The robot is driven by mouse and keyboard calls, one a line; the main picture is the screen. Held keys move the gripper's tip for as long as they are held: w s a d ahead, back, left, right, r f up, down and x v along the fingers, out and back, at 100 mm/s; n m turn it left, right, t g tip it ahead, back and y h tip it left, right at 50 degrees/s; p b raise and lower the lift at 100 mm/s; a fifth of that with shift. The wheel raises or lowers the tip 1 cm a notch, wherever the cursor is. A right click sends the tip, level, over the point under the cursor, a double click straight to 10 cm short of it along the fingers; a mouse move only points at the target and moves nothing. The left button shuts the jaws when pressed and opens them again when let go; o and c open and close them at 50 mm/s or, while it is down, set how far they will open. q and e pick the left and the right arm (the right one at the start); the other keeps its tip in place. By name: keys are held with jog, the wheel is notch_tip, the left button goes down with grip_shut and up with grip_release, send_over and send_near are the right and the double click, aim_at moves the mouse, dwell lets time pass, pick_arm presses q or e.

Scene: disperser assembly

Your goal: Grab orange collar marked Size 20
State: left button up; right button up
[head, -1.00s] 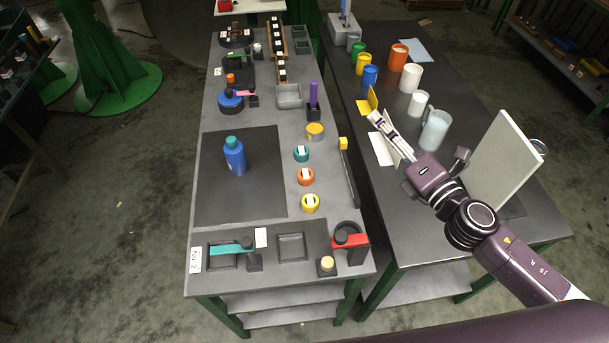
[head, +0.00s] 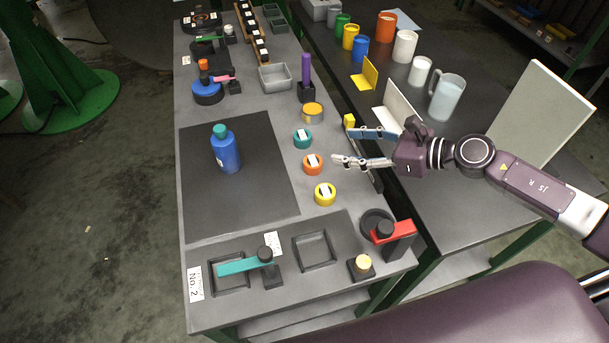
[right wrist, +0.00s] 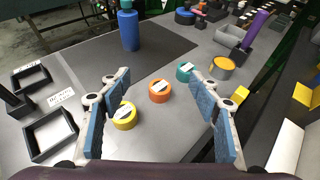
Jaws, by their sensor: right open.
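The orange collar (head: 313,165) lies on the grey table with a white label on it; the label's text is too small to read. It sits between a teal collar (head: 302,139) and a yellow collar (head: 325,195). My right gripper (head: 342,148) is open and empty, just right of the orange collar and above the table. In the right wrist view the orange collar (right wrist: 160,92) shows ahead between the two blue-padded fingers, apart from both. My left gripper is not in view.
A blue bottle (head: 226,150) stands on the dark mat (head: 265,190). A tan-topped tin (head: 312,112) and a purple post (head: 306,72) stand farther back. A yellow block (head: 349,121) is near the right gripper. Red (head: 393,232) and teal (head: 245,265) clamps stand at the front.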

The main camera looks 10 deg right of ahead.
jog(key=b, duration=0.5)
send_near(314, 161)
jog(key=shift+w+a, duration=0.2)
jog(key=shift+a, duration=0.25)
jog(key=shift+f, duration=0.3)
jog(key=shift+w+a+f, duration=0.1)
jog(key=shift+w+a, duration=0.35)
jog(key=shift+w+a+f+p, duration=0.25)
jog(key=shift+w+a+p, duration=0.15)
jog(key=shift+a, duration=0.05)
jog(key=shift+w+a, duration=0.15)
jog(key=shift+w, duration=0.05)
jog(key=p+x, duration=0.2)
jog(key=x, duration=0.2)
jog(key=shift+w+f, duration=0.1)
jog(key=shift+w, duration=0.05)
jog(key=shift+w+a+f, duration=0.15)
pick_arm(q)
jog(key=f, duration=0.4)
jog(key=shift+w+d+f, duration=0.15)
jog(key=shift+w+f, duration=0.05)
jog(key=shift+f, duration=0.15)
pick_arm(e)
jog(key=shift+c, duration=0.6)
